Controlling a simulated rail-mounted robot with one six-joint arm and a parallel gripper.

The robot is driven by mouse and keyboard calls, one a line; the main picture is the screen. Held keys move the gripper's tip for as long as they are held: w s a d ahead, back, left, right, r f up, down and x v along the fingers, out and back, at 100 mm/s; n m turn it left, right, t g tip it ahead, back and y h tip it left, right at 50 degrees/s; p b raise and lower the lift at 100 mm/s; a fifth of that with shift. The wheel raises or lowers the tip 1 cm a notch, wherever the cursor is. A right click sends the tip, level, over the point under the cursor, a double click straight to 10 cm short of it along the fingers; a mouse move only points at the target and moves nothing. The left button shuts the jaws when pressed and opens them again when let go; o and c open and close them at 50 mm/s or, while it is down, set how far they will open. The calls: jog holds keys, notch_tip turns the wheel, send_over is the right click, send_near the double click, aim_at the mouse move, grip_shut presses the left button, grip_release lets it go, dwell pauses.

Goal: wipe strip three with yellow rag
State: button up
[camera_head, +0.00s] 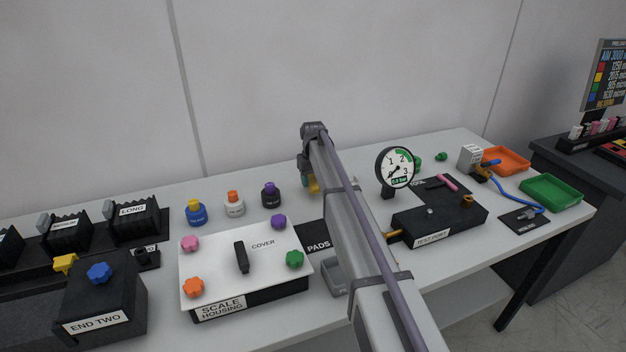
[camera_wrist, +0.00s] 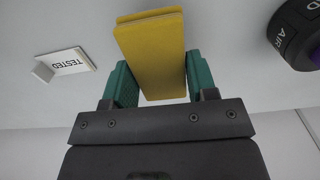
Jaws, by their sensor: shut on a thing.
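My gripper (camera_wrist: 158,78) is shut on a yellow, folded, pad-like thing, the yellow rag (camera_wrist: 150,48). Its two green fingers press on the rag's sides in the wrist view. In the head view a bit of the rag (camera_head: 313,187) shows under the end of my arm, above the back of the table near the wall; the fingers are mostly hidden there. No strip marked three can be made out in either view. The white cover (camera_head: 215,262) lies on the scale housing (camera_head: 252,303), left of my arm.
Bottles with blue (camera_head: 195,212), white (camera_head: 234,205) and black (camera_head: 271,195) bodies stand left of my gripper. A pressure gauge (camera_head: 396,168) and the test port block (camera_head: 440,220) stand to the right. A black PADS plate (camera_head: 317,240) lies beside my arm. A TESTED sign (camera_wrist: 65,66) shows in the wrist view.

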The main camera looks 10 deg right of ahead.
aim_at(313, 179)
jog(key=shift+f+b, duration=1.25)
jog(key=shift+f, duration=0.2)
jog(key=o, duration=0.9)
jog(key=shift+r, duration=0.1)
jog(key=shift+r, duration=0.1)
jog(key=c, duration=1.1)
jog(key=shift+o, duration=0.2)
notch_tip(313, 179, up, 8)
jog(key=p, duration=0.8)
